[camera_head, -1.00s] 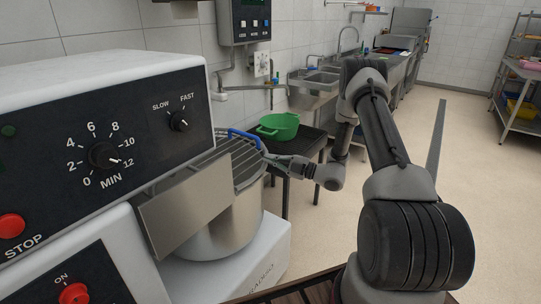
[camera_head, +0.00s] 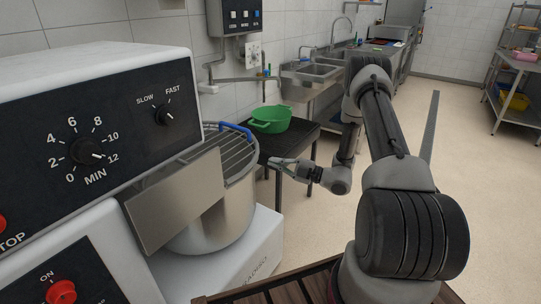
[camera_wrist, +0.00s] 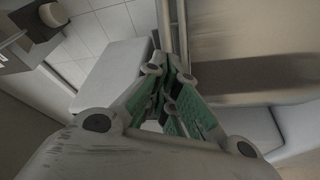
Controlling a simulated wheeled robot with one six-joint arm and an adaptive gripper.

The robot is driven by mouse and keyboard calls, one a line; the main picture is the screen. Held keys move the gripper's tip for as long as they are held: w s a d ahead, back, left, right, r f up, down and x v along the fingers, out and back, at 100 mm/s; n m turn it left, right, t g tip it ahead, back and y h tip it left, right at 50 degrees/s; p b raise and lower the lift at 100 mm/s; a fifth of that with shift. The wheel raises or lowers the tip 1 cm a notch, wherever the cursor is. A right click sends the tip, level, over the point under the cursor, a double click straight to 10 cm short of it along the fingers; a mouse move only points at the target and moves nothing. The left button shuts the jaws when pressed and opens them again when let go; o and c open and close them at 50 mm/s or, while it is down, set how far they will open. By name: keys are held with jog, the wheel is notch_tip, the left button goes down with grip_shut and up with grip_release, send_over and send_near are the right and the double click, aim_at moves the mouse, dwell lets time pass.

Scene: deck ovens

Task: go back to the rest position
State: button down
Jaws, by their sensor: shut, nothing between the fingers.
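My gripper (camera_head: 274,163) is shut and empty in the head view. It is held level to the right of the mixer's steel bowl (camera_head: 218,215), pointing left, with its tips apart from the bowl and its wire guard (camera_head: 236,147). In the wrist view my gripper (camera_wrist: 172,72) shows its green finger pads drawn together at the tips. My arm is folded, with the elbow raised at the right of the head view.
The mixer (camera_head: 95,85) with its dials fills the left side. A green pot (camera_head: 271,119) stands on a dark table (camera_head: 295,140) behind my gripper. Sinks (camera_head: 318,70) line the wall. Open floor (camera_head: 470,180) lies to the right, with a shelf rack (camera_head: 515,115) beyond.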

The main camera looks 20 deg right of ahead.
jog(key=s+f+n+g, duration=0.5)
jog(key=s+n+g, duration=0.1)
jog(key=s+n, duration=0.6)
jog(key=s+r+n+g+h, duration=0.3)
jog(key=s+r+n+g, duration=0.35)
jog(key=s+n, duration=0.55)
jog(key=s+d+r+n+g+h, duration=0.1)
jog(key=s+d+r+n+h, duration=0.3)
jog(key=r+n, duration=0.4)
jog(key=s+d+r+n+g+h, duration=0.15)
jog(key=d+r+n+h, duration=0.4)
jog(key=n, duration=0.55)
jog(key=s+a+r+n+t+h, duration=0.1)
jog(key=s+r+n+t, duration=0.1)
jog(key=r+t, duration=0.2)
jog(key=s+r+n+t+h, duration=0.2)
jog(key=r+n+t, duration=0.1)
jog(key=r, duration=0.6)
jog(key=shift+s+a+r+n+t, duration=0.3)
jog(key=shift+s+a+r+t, duration=0.05)
jog(key=shift+r+t, duration=0.05)
